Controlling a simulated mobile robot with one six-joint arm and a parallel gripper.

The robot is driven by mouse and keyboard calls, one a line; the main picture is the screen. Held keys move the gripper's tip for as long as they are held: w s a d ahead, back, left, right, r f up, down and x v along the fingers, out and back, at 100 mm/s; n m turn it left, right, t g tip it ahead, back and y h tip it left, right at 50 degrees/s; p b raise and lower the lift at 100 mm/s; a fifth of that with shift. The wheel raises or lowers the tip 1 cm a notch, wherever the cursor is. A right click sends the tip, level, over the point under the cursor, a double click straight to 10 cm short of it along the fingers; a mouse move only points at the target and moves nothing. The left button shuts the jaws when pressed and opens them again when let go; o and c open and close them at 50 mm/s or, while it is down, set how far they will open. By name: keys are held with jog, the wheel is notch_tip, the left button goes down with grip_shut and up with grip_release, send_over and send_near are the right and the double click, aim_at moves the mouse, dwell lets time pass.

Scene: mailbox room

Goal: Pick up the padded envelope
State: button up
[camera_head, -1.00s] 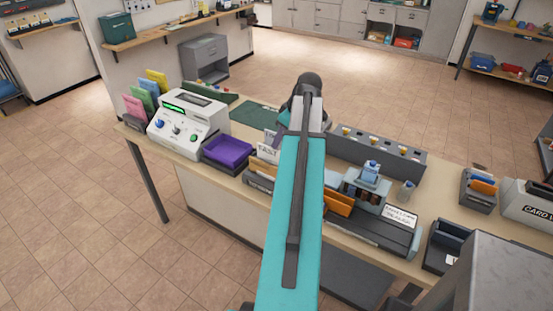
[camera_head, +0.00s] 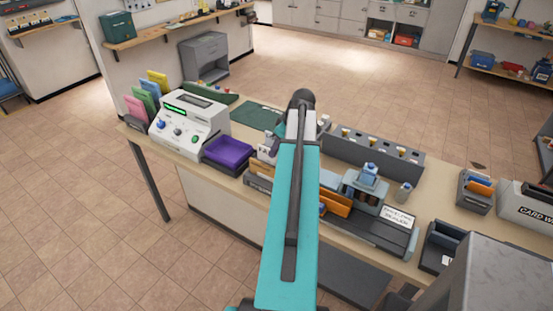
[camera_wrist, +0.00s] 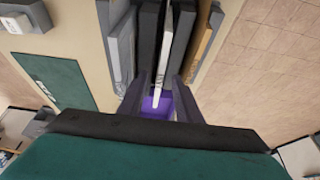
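No item can be told for certain as the padded envelope. In the wrist view a rack of upright slots holds a thin white item (camera_wrist: 170,55) between dark dividers and a tan envelope-like item (camera_wrist: 204,42) to its right. My gripper (camera_wrist: 160,98) is over the rack. Its two fingers are apart, with the lower end of the white item and a patch of purple showing between them. I cannot tell whether the fingers touch anything.
A purple tray (camera_head: 228,152) and a white machine (camera_head: 189,128) stand left of my arm. An envelope sealer (camera_head: 370,229) and a long grey box (camera_head: 372,156) stand to its right. A green mat (camera_head: 257,116) lies behind. The tiled floor (camera_head: 60,190) in front is clear.

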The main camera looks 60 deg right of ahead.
jog(key=shift+w+f, duration=0.15)
jog(key=shift+f, duration=0.2)
jog(key=shift+f, duration=0.2)
dwell(0.9)
grip_shut()
